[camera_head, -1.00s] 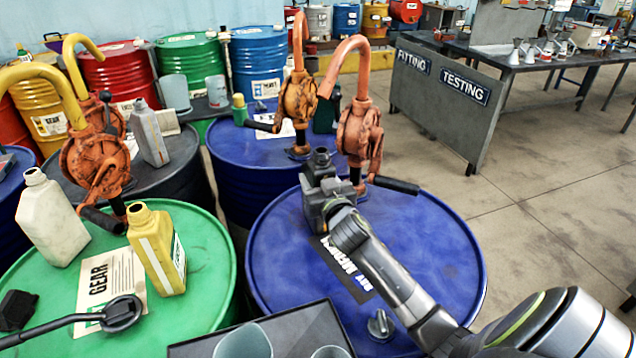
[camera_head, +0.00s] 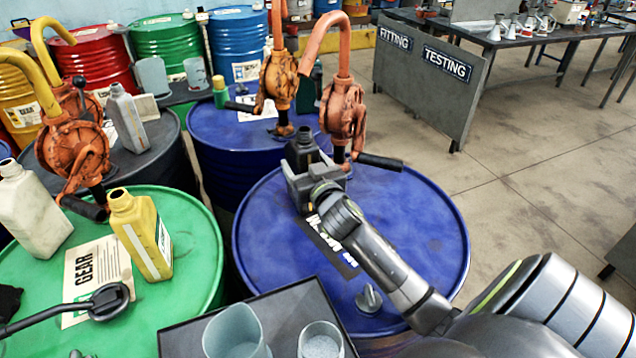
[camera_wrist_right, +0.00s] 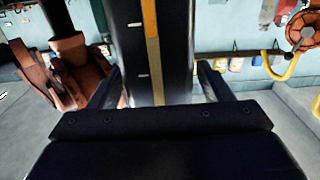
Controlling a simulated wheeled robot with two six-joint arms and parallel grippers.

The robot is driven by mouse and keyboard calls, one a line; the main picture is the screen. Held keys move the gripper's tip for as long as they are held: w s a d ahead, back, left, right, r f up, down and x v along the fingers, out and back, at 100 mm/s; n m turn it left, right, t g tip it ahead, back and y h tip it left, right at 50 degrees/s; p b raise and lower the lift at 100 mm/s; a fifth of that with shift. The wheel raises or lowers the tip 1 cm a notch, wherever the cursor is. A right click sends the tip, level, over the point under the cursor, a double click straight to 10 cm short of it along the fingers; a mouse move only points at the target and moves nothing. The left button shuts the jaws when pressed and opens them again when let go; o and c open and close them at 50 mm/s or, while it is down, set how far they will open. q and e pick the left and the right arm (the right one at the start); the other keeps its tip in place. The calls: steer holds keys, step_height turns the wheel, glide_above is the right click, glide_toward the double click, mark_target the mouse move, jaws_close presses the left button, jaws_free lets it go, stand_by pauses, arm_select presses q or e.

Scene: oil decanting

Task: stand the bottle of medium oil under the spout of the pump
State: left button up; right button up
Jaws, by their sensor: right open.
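The dark bottle (camera_head: 303,151) stands upright on the blue drum (camera_head: 405,235), beside the near orange pump (camera_head: 344,110). Its open neck is below the downturned spout (camera_head: 306,68) of that pump; exact alignment is hard to tell. My right gripper (camera_head: 305,178) is at the bottle's near side and hides its lower part. In the right wrist view the bottle (camera_wrist_right: 152,45), dark with an orange stripe, stands between the open fingers, with a gap showing on each side. My left gripper is not in view.
A green drum (camera_head: 190,290) at left carries a yellow bottle (camera_head: 142,235), a cream bottle (camera_head: 30,215) and a black-handled tool (camera_head: 105,297). A dark tray (camera_head: 285,305) with clear vessels is in front. A second orange pump (camera_head: 280,80) stands behind. The blue drum's right side is clear.

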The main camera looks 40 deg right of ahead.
steer(key=b+v, duration=0.1)
steer(key=v, duration=0.8)
steer(key=shift+s+a, duration=0.15)
steer(key=shift+s, duration=0.15)
